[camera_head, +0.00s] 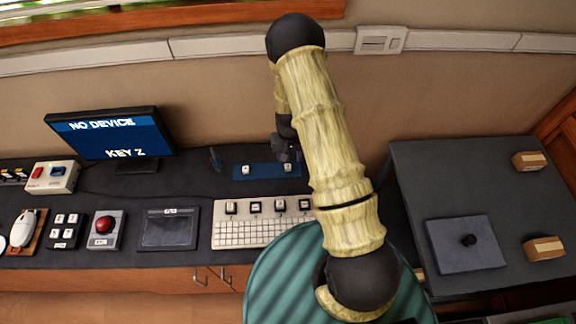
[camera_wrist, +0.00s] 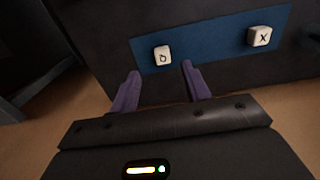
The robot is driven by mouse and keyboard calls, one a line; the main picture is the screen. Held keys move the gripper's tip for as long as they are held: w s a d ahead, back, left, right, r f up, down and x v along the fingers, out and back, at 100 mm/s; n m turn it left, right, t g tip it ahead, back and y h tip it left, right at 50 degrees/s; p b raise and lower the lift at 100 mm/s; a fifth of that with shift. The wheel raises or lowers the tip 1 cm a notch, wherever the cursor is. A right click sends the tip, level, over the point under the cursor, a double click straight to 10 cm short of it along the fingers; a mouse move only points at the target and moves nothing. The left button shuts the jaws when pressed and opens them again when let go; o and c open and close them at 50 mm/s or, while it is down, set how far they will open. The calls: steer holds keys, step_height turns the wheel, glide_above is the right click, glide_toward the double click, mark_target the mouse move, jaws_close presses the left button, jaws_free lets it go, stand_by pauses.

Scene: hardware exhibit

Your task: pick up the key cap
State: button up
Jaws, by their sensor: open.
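Two white key caps lie apart on a blue strip (camera_wrist: 205,48) on the dark counter. In the wrist view one cap (camera_wrist: 163,56) bears a round letter I cannot read surely, and the other (camera_wrist: 260,37) is marked X. My gripper (camera_wrist: 160,71) is open and empty, its two purple fingers pointing toward the round-letter cap, which shows just beyond the gap between the tips. In the head view the caps show as a left one (camera_head: 245,169) and a right one (camera_head: 287,168); my gripper (camera_head: 286,152) hangs near the right one.
A white keyboard (camera_head: 250,232) with several larger caps along its top lies in front of the strip. A monitor (camera_head: 112,134) reading "NO DEVICE" and "KEY Z" stands to the left. A small dark upright thing (camera_head: 215,158) stands left of the strip. The wall rises close behind.

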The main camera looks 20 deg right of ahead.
mark_target(288, 167)
steer(key=shift+f, duration=0.2)
steer(key=shift+s+a+f+p, duration=0.1)
steer(key=shift+a+f+p, duration=0.05)
steer(key=shift+f+p, duration=1.3)
steer(key=shift+f, duration=1.15)
steer(key=shift+a, duration=0.1)
steer(key=shift+c, duration=0.2)
jaws_close()
